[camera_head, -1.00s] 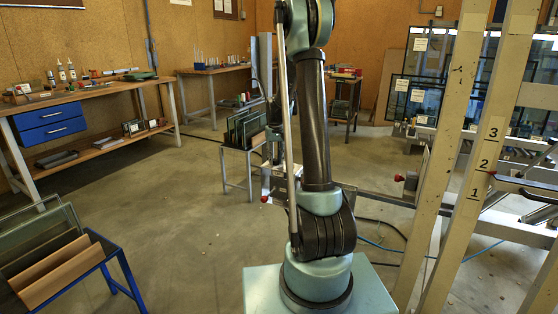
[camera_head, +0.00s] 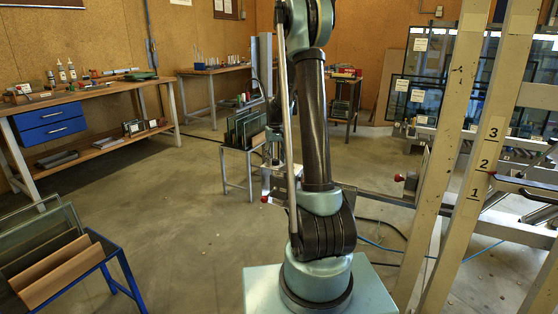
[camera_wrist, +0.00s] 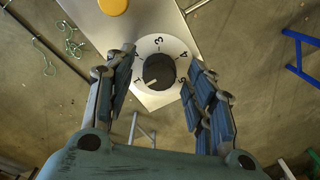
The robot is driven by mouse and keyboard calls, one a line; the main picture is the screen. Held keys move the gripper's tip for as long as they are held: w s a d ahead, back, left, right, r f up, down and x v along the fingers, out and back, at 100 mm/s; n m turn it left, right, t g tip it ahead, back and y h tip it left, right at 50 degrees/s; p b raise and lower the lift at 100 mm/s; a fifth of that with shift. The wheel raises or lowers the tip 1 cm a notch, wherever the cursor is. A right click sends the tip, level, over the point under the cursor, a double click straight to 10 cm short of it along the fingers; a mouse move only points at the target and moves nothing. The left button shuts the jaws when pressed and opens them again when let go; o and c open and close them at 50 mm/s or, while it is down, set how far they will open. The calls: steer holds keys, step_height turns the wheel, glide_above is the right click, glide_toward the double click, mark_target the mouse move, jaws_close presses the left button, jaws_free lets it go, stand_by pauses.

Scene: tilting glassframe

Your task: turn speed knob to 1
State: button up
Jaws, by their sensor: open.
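The speed knob (camera_wrist: 159,71) is a dark round knob on a white dial plate (camera_wrist: 150,100) with numbers around it, seen in the wrist view. Its pale pointer mark lies at the lower left, towards the 1. The 3, 4 and 5 also show; the 2's place is partly covered by my left finger. My gripper (camera_wrist: 160,62) is open, with one finger to each side of the knob and gaps between. I cannot tell the height of the fingertips over the dial. In the head view my arm hides the knob.
A yellow-orange button (camera_wrist: 113,5) sits on the metal panel (camera_wrist: 150,18) by the dial. In the head view, a rack of glass panes (camera_head: 243,130) stands just left of my arm, and a pale upright frame (camera_head: 480,160) stands to the right. Open floor lies at left centre.

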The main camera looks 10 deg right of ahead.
mark_target(276, 160)
steer(key=shift+r, duration=0.1)
step_height(276, 160, up, 12)
stand_by(0.5)
steer(key=s+d+r+t, duration=0.1)
steer(key=s+r, duration=0.2)
steer(key=s, duration=2.1)
steer(key=s+f+m, duration=0.1)
steer(key=s+f, duration=0.4)
steer(key=s, duration=0.5)
steer(key=s+f+t, duration=0.1)
steer(key=s+f, duration=0.5)
steer(key=s, duration=0.4)
steer(key=shift+d+f+m, duration=0.3)
steer(key=shift+d+m, duration=0.1)
steer(key=shift+d, duration=0.05)
